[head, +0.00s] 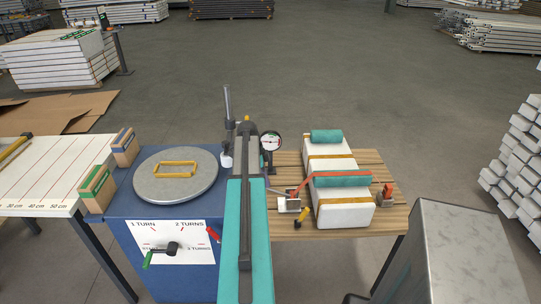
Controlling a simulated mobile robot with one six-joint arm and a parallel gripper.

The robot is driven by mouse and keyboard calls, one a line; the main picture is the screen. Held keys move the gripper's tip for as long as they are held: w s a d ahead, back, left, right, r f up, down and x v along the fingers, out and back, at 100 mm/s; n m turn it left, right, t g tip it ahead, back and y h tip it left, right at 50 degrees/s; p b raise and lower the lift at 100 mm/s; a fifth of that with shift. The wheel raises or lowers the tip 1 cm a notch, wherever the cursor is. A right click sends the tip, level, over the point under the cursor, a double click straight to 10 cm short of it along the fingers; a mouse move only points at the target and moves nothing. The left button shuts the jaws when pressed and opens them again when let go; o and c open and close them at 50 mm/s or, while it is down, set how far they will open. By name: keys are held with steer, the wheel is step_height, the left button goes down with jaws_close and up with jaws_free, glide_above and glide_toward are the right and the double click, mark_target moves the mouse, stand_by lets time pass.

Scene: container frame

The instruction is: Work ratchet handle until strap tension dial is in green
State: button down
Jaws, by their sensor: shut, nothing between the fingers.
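A small round dial (270,141) with a white face stands on a dark post at the back left of the wooden-slat table (388,214). Its needle and colour zones are too small to read. The ratchet (289,204) is a small metal block at the table's left side, with a yellow-gripped handle (302,215) beside it, angled toward the front. A red strap (341,173) runs from near the ratchet over a long white pack (346,216) with teal pads. My gripper is not visible in the head view.
A blue stand (195,281) with a turntable (150,187) and crank is further left. A grey metal block (465,250) fills the lower right. Open floor lies behind.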

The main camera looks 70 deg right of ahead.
steer(key=shift+w+a+f, duration=0.1)
steer(key=shift+w+f, duration=0.2)
steer(key=shift+f, duration=0.1)
steer(key=shift+w+a+f+b, duration=0.1)
steer(key=shift+w+f+b, duration=0.1)
steer(key=shift+f+b, duration=0.35)
steer(key=shift+w+a+f+b, duration=0.1)
steer(key=shift+w+f+b, duration=0.15)
steer(key=shift+f, duration=0.45)
step_height(320, 180, up, 12)
steer(key=p, duration=0.6)
stand_by(0.5)
